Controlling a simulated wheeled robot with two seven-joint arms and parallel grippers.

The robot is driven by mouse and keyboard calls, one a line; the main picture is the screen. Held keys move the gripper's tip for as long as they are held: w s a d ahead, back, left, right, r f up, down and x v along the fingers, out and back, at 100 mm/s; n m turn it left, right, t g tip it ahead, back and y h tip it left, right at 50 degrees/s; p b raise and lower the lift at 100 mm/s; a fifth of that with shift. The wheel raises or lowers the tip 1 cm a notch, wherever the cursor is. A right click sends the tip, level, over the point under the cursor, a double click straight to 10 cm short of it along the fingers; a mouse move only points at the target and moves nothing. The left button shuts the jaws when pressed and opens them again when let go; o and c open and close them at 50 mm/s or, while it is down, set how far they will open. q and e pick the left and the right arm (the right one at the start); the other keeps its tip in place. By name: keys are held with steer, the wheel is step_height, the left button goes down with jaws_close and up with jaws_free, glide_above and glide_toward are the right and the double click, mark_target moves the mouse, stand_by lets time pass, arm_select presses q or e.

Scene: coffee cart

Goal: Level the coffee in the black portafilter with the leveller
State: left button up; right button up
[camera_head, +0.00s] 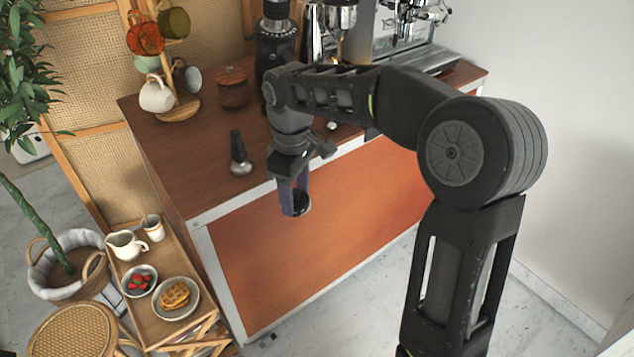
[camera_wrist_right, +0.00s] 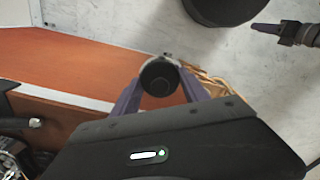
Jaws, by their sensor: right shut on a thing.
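My right gripper (camera_head: 297,205) hangs in front of the counter's front edge, fingers down. Its purple fingers are shut on a small dark round thing, probably the leveller (camera_wrist_right: 157,77), seen between the fingers in the right wrist view. A black-handled tool with a round silver head, likely the portafilter (camera_head: 240,160), rests on the counter left of this gripper and apart from it. I cannot see coffee in it. My left gripper (camera_wrist_right: 272,29) shows at the right of the wrist view, from the side; whether its fingers are apart is unclear.
The wooden counter (camera_head: 180,160) carries a mug stand (camera_head: 178,108), a brown jar (camera_head: 233,92), a grinder (camera_head: 275,45) and an espresso machine (camera_head: 395,35) at the back. A low side table (camera_head: 183,258) with food stands at the left. The counter's front left is mostly clear.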

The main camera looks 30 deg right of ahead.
steer(key=w+a+f+m, duration=0.4)
steer(key=a+f+m, duration=0.2)
steer(key=a+f, duration=0.1)
steer(key=shift+a+f+m, duration=0.15)
steer(key=shift+a+m, duration=0.15)
steer(key=shift+a, duration=0.05)
